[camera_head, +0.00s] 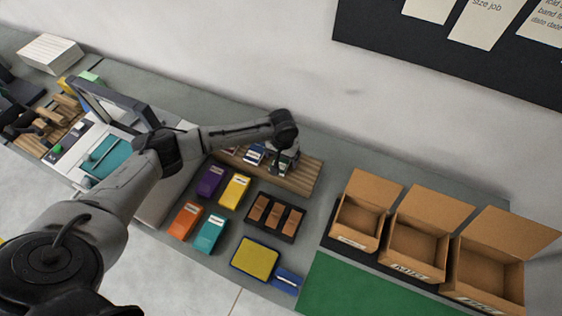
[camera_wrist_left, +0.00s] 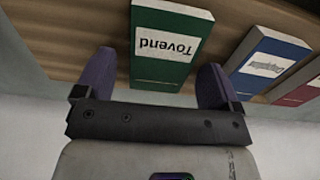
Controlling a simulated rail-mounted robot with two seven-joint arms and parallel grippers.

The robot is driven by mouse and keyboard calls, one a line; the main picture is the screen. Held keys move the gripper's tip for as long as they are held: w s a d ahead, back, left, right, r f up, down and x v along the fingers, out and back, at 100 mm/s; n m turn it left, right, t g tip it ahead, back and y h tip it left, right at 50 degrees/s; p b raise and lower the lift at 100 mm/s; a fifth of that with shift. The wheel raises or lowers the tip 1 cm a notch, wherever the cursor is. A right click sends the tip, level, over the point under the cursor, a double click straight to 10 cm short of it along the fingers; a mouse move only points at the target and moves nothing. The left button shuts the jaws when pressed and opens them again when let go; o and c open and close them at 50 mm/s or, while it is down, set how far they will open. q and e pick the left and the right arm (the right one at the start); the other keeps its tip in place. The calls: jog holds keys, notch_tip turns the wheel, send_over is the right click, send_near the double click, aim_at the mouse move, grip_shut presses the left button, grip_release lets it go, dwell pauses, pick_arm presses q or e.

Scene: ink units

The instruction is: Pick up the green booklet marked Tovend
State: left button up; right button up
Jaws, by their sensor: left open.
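In the head view my left gripper (camera_head: 282,162) is over the rack and mostly hides the green booklet. My right gripper is not in view.
A blue booklet (camera_wrist_left: 266,62) and a red booklet (camera_wrist_left: 303,92) lie beside the green one. Several coloured boxes, such as a yellow one (camera_head: 234,191), stand in front of the rack. Open cardboard boxes (camera_head: 411,240) are at right. A green mat (camera_head: 350,290) is clear.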

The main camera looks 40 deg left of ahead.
pick_arm(q)
jog(key=c, duration=1)
jog(key=shift+r, duration=0.1)
